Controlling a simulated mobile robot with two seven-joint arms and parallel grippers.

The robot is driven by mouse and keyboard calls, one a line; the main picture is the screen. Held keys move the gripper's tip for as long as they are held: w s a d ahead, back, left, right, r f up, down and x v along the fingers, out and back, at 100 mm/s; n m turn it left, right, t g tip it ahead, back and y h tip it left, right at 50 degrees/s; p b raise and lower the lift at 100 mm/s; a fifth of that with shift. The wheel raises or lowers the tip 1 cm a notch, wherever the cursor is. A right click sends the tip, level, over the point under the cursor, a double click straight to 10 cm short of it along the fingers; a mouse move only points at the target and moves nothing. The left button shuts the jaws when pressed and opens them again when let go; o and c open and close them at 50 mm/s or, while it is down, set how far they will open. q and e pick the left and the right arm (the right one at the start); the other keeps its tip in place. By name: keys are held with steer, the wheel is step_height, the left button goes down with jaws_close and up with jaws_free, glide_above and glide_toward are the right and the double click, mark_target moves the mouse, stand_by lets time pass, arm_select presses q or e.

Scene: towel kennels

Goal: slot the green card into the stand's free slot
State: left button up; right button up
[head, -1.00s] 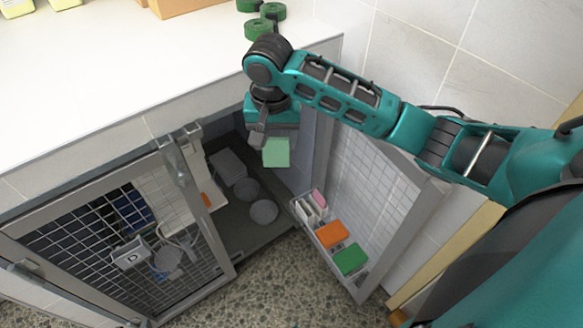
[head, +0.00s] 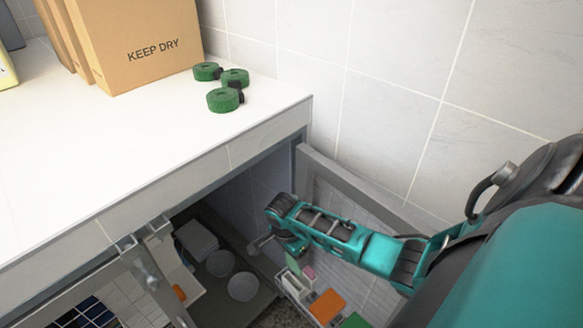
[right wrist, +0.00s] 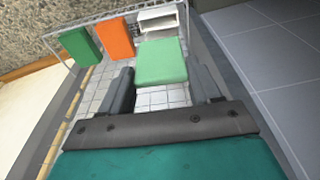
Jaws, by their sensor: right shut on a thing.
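My right gripper (right wrist: 161,82) is shut on a light green card (right wrist: 163,58), which sticks out ahead of the fingers in the right wrist view. In the head view the card (head: 293,264) shows small below my right gripper (head: 287,252), inside the open cabinet. A white, slotted piece, seemingly the stand (right wrist: 158,17), lies just beyond the card in a wire rack. The card hides part of it, and I cannot tell which slot is free. My left gripper is not in view.
The wire rack (right wrist: 62,34) on the open door also holds an orange block (right wrist: 115,40) and a darker green block (right wrist: 81,46). Two grey bowls (head: 242,286) stand on the cabinet floor. Green rolls (head: 224,99) and a cardboard box (head: 140,45) stand on the counter above.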

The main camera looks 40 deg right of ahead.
mark_target(292, 264)
steer(key=shift+f+b, duration=1.45)
steer(key=shift+b, duration=0.25)
steer(key=shift+f+b, duration=0.3)
steer(key=shift+b, duration=0.1)
steer(key=shift+f, duration=0.4)
steer(key=shift+f+b, duration=0.3)
steer(key=shift+b, duration=0.1)
steer(key=shift+f, duration=0.4)
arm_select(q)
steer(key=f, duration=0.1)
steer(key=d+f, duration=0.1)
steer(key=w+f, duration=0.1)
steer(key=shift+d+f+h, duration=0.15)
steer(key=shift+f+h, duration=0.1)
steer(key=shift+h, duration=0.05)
arm_select(e)
steer(key=shift+f, duration=0.25)
arm_select(q)
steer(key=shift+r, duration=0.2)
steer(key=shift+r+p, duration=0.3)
steer(key=shift+p, duration=0.2)
arm_select(e)
steer(key=shift+r, duration=0.1)
